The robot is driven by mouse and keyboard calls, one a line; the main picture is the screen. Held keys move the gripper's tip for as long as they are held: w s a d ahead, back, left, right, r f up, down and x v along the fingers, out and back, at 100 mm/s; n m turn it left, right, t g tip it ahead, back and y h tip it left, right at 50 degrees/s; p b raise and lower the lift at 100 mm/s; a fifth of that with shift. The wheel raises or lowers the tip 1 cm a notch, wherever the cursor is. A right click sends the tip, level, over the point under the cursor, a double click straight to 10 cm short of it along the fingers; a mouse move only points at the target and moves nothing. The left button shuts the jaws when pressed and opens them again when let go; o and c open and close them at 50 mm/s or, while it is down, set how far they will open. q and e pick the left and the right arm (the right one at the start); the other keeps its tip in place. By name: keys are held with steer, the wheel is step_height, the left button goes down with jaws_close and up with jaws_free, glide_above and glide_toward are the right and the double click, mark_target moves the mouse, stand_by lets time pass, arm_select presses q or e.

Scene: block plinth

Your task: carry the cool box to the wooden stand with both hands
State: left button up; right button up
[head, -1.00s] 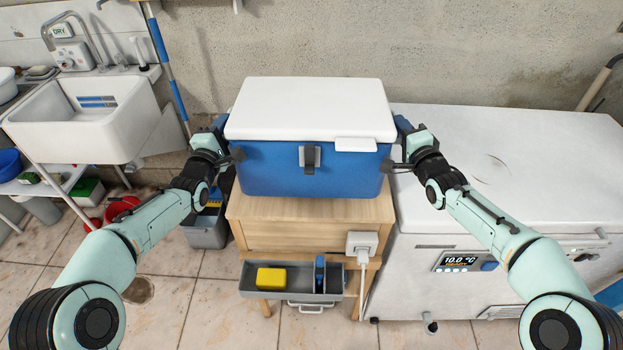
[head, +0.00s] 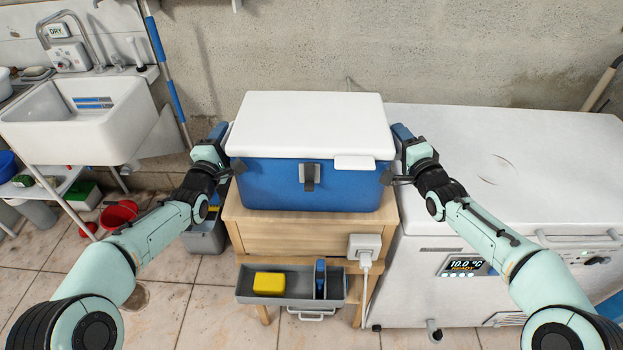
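The blue cool box (head: 270,190) with a white lid and a dark front latch is upright over the wooden stand (head: 300,235). Its base looks down on the stand top, set back a little from the front edge; I cannot tell if a thin gap is left. My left gripper (head: 232,165) is at the box's left side and my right gripper (head: 391,172) at its right side. Both appear shut on the sides of the box, level with each other. The far fingers and the exact grip are partly hidden.
A grey open drawer (head: 247,293) under the stand top holds a yellow block (head: 269,283). A white socket box (head: 364,246) with a cable is on the stand's right front. A white chest freezer (head: 500,150) stands close on the right, a sink (head: 60,130) at the left.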

arm_select(q)
steer(key=shift+s, duration=0.1)
steer(key=s+a, duration=0.1)
steer(key=s, duration=1)
steer(key=shift+s+a+f, duration=0.2)
steer(key=shift+s+a, duration=0.1)
steer(key=shift+a, duration=0.05)
arm_select(e)
steer(key=v, duration=1.2)
steer(key=shift+f, duration=0.1)
